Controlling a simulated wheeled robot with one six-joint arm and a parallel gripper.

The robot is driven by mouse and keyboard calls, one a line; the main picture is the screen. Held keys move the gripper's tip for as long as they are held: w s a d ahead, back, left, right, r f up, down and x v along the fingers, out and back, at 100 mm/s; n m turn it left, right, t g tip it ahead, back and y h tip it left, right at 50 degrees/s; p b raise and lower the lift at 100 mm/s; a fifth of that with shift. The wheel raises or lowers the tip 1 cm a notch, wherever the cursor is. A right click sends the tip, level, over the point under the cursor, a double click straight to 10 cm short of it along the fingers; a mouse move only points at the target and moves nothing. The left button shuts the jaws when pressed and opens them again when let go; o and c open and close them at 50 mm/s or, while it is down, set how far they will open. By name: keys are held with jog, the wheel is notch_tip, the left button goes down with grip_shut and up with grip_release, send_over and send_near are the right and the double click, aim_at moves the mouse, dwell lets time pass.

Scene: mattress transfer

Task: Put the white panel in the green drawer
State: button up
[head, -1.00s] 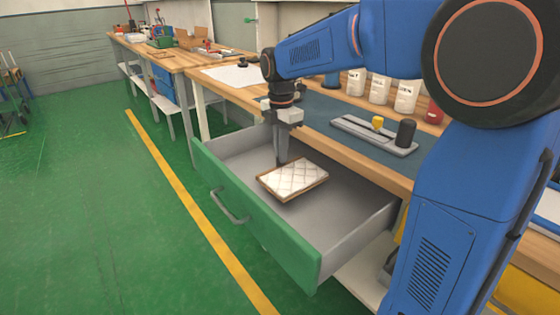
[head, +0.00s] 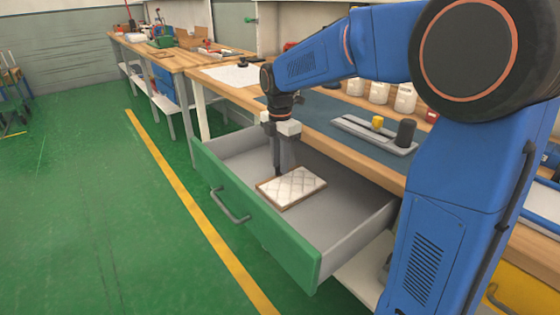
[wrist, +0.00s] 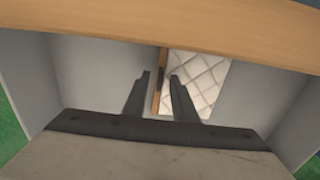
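The white quilted panel (head: 294,186), with a brown edge, lies about flat inside the open green drawer (head: 262,222), on or very close to its grey floor. My gripper (head: 279,172) points down into the drawer at the panel's far left edge. Its two fingers are apart. In the wrist view, the fingers (wrist: 160,76) stand on either side of the panel's brown edge, with a gap between them. The panel's white quilted face (wrist: 205,78) shows to the right there. Whether a finger still touches the panel is not clear.
The wooden bench (head: 345,158) overhangs the drawer's back; its edge (wrist: 160,22) crosses the wrist view. White containers (head: 380,92) and a grey fixture (head: 365,133) with a black cylinder stand on the bench. Bare drawer floor lies right of the panel. Green floor is clear in front.

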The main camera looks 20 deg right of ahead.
notch_tip(320, 180, up, 12)
jog(key=shift+r, duration=0.15)
dwell(0.7)
